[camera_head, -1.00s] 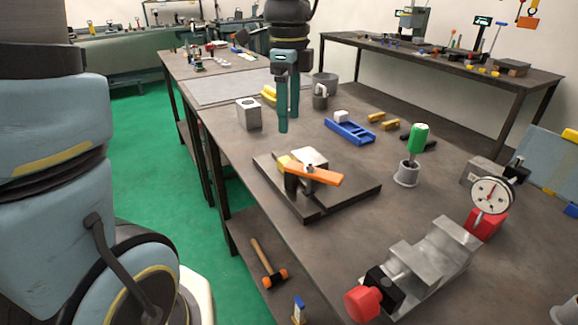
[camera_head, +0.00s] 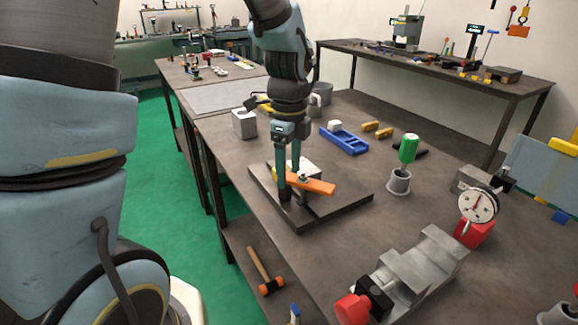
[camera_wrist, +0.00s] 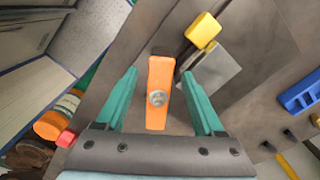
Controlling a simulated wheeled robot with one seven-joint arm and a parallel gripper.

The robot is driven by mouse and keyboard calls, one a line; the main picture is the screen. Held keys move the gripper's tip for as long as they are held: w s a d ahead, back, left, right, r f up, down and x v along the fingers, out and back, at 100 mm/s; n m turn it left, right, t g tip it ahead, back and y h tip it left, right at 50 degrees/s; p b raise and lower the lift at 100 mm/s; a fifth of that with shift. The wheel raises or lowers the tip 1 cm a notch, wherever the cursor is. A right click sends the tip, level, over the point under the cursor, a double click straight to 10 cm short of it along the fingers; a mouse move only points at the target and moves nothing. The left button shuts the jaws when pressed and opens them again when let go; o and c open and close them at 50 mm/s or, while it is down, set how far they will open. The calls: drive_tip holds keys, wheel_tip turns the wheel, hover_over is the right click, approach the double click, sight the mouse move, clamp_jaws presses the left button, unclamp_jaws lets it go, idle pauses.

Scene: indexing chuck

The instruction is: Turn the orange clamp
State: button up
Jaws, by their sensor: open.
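In the wrist view my gripper (camera_wrist: 158,75) is open, with one teal finger on each side of the clamp and visible gaps to both. A yellow piece (camera_wrist: 203,30) is beside the metal block.
A blue tray-like part (camera_head: 345,140) lies behind to the right. A green-handled tool (camera_head: 409,148) stands in a grey cup right of the plate. A grey vise (camera_head: 425,262) and a dial gauge (camera_head: 478,205) are at the front right. A square metal block (camera_head: 244,124) stands behind left.

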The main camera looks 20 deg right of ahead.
clamp_jaws()
idle(0.7)
idle(0.8)
